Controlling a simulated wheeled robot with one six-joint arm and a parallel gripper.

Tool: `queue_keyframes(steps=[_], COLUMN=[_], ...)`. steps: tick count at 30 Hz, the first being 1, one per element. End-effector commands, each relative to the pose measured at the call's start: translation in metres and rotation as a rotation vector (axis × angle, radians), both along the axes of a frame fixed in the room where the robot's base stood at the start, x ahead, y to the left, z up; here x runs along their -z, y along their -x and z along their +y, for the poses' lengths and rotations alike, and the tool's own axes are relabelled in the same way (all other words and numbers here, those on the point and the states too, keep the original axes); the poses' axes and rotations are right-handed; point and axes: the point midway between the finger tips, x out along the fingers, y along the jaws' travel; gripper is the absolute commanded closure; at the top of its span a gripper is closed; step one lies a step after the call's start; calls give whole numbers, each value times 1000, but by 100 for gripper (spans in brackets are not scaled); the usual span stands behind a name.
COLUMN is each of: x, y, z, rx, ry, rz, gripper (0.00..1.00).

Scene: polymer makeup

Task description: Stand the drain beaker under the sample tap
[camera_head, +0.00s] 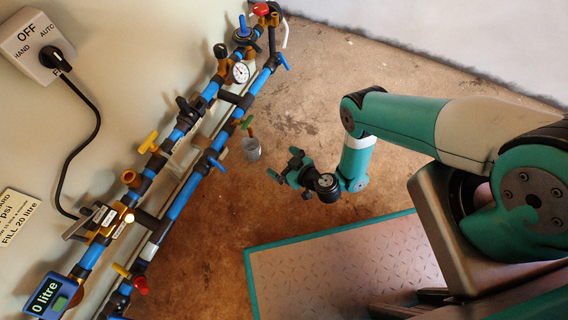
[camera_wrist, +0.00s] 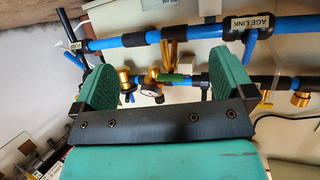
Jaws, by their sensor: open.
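The drain beaker, a small grey cup (camera_head: 252,149), stands upright in the head view. It is just below a small tap with a green handle (camera_head: 247,123) on the lower pipe; I cannot tell its exact depth under the spout. My gripper (camera_head: 283,166) is to the right of the beaker, apart from it, with its jaws open and empty, facing the pipes. I cannot make out the beaker there.
Two blue pipe runs (camera_head: 180,198) with valves and a gauge (camera_head: 240,72) line the wall on the left. A blue meter (camera_head: 52,298) reads 0 litre. A switch box (camera_head: 36,45) hangs above with a black cable. Bare brown floor (camera_head: 330,95) lies behind my arm.

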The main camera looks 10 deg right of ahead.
Motion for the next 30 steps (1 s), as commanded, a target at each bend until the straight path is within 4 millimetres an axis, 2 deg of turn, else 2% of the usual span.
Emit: queue_keyframes(steps=[11,30], x=[4,40], y=[-6,-68], z=[4,50], rx=[-2,-4], ry=[0,-2], rz=[-1,-3], gripper=[0,0])
